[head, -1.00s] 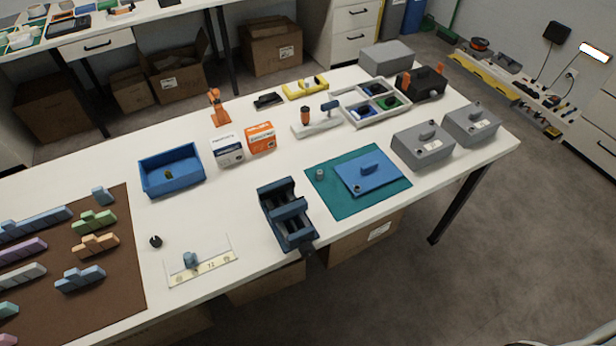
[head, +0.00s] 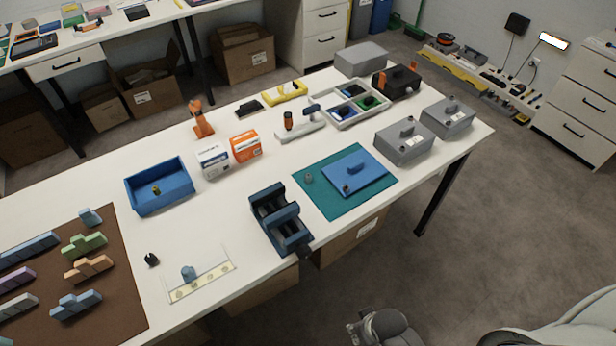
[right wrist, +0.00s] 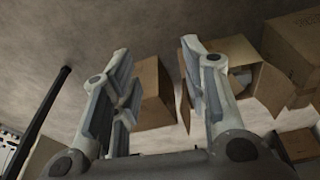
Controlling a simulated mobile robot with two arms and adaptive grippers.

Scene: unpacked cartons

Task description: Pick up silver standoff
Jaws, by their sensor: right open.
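A small silver-grey cylinder, apparently the silver standoff (head: 309,178), stands on the left part of the teal mat (head: 333,209), beside a blue plate (head: 368,166) with a raised handle. A second small round part (head: 346,189) sits at the plate's near corner; I cannot tell what it is. My right gripper (head: 362,329) is low at the bottom right of the head view, off the table's front edge, well away from the cylinder. In the right wrist view the right gripper (right wrist: 157,68) has its fingers spread, with nothing between them. My left gripper is out of view.
A dark blue vise (head: 277,218) stands just left of the mat. Two grey boxes (head: 404,142) (head: 448,117) stand to its right. A blue bin (head: 160,186) and small cartons (head: 245,147) lie further left. Cartons (right wrist: 155,95) show on the floor in the right wrist view.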

